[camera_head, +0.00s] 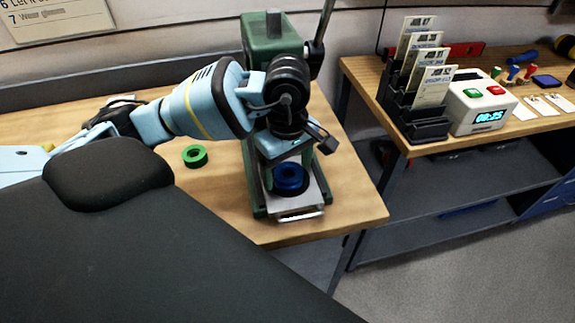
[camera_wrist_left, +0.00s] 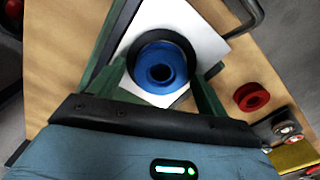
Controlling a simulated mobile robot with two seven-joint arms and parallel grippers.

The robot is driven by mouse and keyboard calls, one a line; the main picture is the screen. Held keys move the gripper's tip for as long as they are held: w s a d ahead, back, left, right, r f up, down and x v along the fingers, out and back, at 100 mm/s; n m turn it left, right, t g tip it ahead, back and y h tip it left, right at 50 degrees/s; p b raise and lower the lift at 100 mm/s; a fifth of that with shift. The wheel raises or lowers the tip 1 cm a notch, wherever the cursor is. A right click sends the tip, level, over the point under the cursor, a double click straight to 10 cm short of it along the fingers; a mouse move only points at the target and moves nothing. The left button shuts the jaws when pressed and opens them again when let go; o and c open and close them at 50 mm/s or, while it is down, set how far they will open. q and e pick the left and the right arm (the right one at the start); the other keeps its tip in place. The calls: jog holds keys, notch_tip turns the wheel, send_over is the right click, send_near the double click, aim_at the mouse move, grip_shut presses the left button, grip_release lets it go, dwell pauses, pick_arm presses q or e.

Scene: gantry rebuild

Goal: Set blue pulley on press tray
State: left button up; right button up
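The blue pulley (camera_head: 290,178) sits on the press tray (camera_head: 310,212), a light metal plate at the foot of the green press (camera_head: 262,35). In the left wrist view the blue pulley (camera_wrist_left: 158,67) is inside a dark ring on the pale tray (camera_wrist_left: 190,18), its bore facing the camera. My left gripper (camera_head: 296,160) is just above the pulley, under the press head. In the left wrist view its two fingers (camera_wrist_left: 160,84) are spread, one either side of the pulley, with visible gaps. My right gripper is not in view.
A green pulley (camera_head: 195,156) lies on the wooden bench left of the press. A red pulley (camera_wrist_left: 251,97) lies beside the tray in the wrist view. The press column and lever crowd my left arm. A second bench at right holds a card rack (camera_head: 415,105) and a timer box (camera_head: 478,103).

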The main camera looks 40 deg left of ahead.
pick_arm(q)
notch_tip(320, 180, up, 8)
jog(key=p, duration=0.3)
jog(key=shift+f, duration=0.1)
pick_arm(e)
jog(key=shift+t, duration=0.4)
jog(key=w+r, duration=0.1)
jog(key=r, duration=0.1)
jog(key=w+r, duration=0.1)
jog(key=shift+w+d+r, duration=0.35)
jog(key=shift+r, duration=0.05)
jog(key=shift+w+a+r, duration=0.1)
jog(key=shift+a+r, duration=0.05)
